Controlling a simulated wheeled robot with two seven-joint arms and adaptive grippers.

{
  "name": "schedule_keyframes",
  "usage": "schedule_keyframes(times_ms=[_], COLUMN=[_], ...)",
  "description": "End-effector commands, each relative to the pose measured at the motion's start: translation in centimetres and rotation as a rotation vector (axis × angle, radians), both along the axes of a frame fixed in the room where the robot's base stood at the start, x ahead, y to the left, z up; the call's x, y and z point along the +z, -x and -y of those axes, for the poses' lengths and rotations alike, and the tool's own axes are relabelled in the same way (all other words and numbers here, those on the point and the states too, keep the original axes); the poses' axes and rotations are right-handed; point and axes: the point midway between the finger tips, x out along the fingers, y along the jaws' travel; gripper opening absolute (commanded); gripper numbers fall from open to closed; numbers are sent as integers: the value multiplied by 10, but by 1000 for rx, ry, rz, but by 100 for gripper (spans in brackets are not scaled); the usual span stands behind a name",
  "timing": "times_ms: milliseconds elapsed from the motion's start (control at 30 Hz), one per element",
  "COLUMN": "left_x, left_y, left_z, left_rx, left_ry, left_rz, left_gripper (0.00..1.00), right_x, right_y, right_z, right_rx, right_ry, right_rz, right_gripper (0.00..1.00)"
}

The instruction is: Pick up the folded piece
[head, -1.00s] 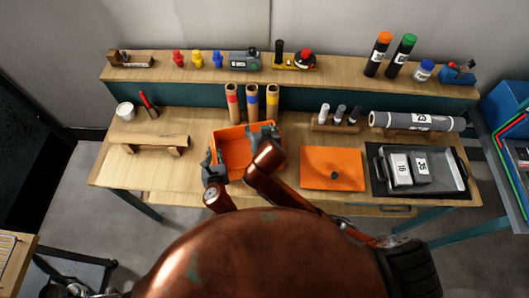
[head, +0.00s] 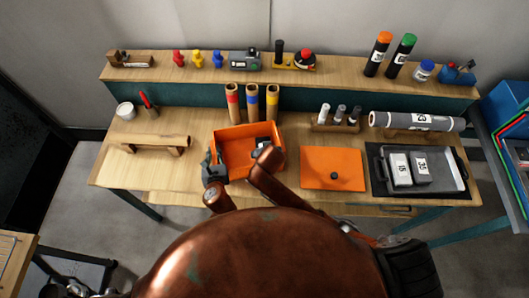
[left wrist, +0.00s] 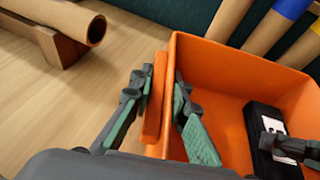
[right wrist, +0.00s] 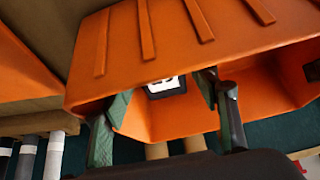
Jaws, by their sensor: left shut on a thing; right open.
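An open orange box (head: 232,134) stands on the bench, also in the left wrist view (left wrist: 215,55) and the right wrist view (right wrist: 180,45). No other thing looks clearly folded. My left gripper (head: 214,164) is shut on the box's left wall, one finger outside and one inside, clearest in the left wrist view (left wrist: 158,95). My right gripper (head: 265,146) is open near the box's right side; its fingers (right wrist: 165,100) stand apart by the rim. A black block with a white label (left wrist: 262,125) lies inside the box, partly hidden by that gripper.
An orange plate with a black knob (head: 315,160) lies right of the box, beside a dark tray (head: 458,165) holding grey blocks. A wooden stand with a roll (head: 150,140) is left.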

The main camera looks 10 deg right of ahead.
Motion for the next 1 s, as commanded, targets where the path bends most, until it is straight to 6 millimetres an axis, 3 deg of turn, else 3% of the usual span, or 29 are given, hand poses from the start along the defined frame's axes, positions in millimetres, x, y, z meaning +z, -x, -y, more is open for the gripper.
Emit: schedule_keyframes(times_ms=[233,533,1000], left_x=[0,0,0], left_y=[0,0,0], left_z=[0,0,0], left_rx=[0,0,0], left_ry=[-1,-1,-1], left_rz=[1,1,1], left_gripper=[0,0,0], right_x=[-30,-34,-34], right_y=[-19,-22,-22], right_z=[2,2,2], right_rx=[-1,-1,-1], right_ry=[3,1,1], right_rz=[-1,0,0], right_gripper=[55,55,24])
